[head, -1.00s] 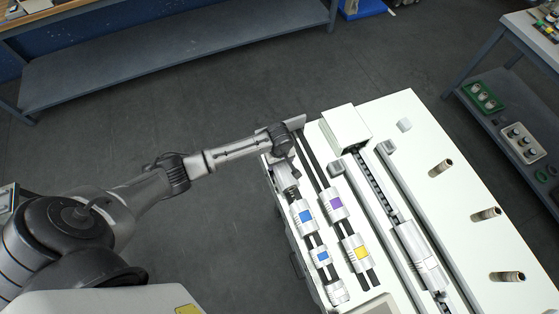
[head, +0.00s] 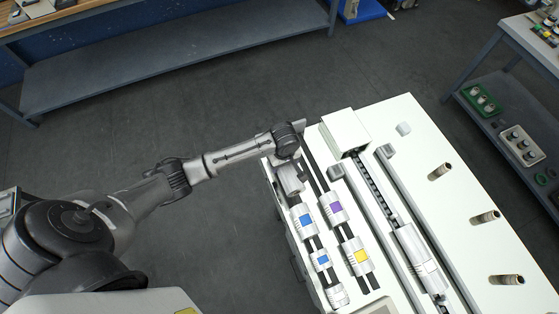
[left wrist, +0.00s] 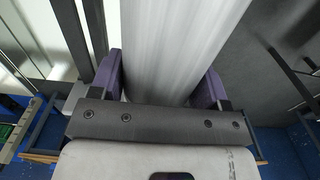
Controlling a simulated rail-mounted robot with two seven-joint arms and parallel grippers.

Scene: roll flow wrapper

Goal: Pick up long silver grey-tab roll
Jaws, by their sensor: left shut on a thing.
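A smooth silver roll (left wrist: 182,45) fills the middle of the left wrist view, running away from the camera between my two purple fingers. My left gripper (left wrist: 160,92) is shut on it, one finger on each side. No tab shows on the part of the roll in view. In the head view my left gripper (head: 290,178) is over the far left end of the white machine table, partly hidden by my wrist. The held roll cannot be told clearly apart from the gripper there. My right gripper is not in view.
On the rails are rolls with blue (head: 305,218), purple (head: 336,207) and yellow (head: 357,255) tabs. A long silver cylinder (head: 414,254) lies right of them. Several upright pegs (head: 440,171) stand on the white table (head: 405,110). A white box (head: 345,132) stands at its far end.

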